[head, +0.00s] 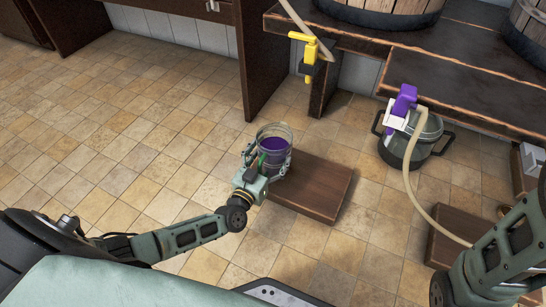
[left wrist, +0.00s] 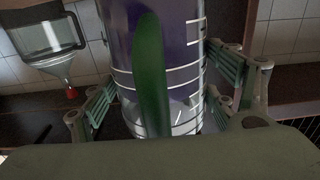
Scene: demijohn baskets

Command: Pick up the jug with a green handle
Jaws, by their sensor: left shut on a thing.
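The clear jug (head: 274,133) with a green handle and purple liquid is at the middle of the head view, by the left end of a low wooden board (head: 325,185). My left gripper (head: 268,160) is shut on the jug, with a finger on each side of it. The left wrist view shows the green handle (left wrist: 150,75) in front of the jug body with white marking lines, between the fingers. I cannot tell whether the jug touches the board. My right arm enters at the right, but its gripper is out of view.
A dark wooden bench (head: 455,88) with barrels (head: 385,8) stands at the upper right. A yellow clamp (head: 309,52) and a purple one (head: 403,100) are on hoses. A handled vessel (head: 415,145) sits below the purple clamp. The tiled floor (head: 130,130) at left is clear.

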